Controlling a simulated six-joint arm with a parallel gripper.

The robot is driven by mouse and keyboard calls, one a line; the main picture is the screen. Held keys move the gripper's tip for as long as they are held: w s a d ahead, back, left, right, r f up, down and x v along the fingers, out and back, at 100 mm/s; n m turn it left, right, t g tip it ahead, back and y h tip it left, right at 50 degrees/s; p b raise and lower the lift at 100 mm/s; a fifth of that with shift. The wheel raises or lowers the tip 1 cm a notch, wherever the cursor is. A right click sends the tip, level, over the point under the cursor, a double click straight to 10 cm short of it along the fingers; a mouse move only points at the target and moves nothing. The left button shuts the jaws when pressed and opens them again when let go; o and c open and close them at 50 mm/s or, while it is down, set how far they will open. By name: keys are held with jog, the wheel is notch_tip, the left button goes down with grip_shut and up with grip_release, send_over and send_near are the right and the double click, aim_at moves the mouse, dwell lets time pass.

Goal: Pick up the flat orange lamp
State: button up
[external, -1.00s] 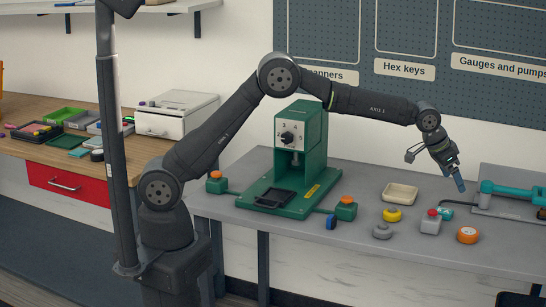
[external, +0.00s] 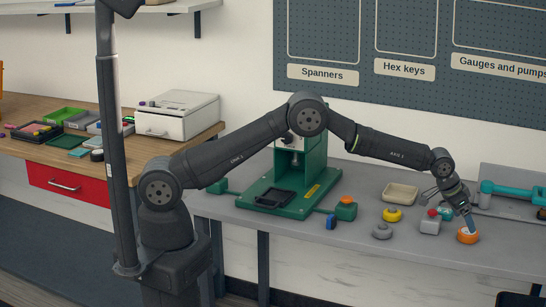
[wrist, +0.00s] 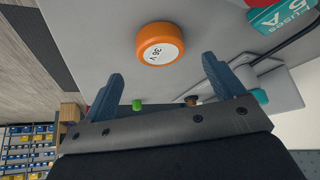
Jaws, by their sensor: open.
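The flat orange lamp (external: 467,236) is a low round disc near the front right edge of the grey bench. In the wrist view the orange lamp (wrist: 160,44) shows its pale face with dark print, ahead of and between the fingers. My gripper (external: 470,217) is open, just above the lamp in the external view. In the wrist view the two blue fingers of my gripper (wrist: 163,82) are spread apart with nothing between them. The external view does not show clearly whether a fingertip touches the lamp.
A grey box with a red button (external: 431,223) stands left of the lamp. A teal fuse box (wrist: 285,18) lies close by. A yellow ring (external: 392,214), a grey knob-like piece (external: 382,231) and a cream tray (external: 400,193) are further left. A teal-handled tool (external: 510,189) lies at right.

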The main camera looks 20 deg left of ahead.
aim_at(466, 231)
jog(key=x, duration=0.3)
jog(key=shift+w+a+f, duration=0.1)
jog(key=shift+f, duration=0.25)
jog(key=shift+x, duration=0.85)
jog(key=c, duration=1.1)
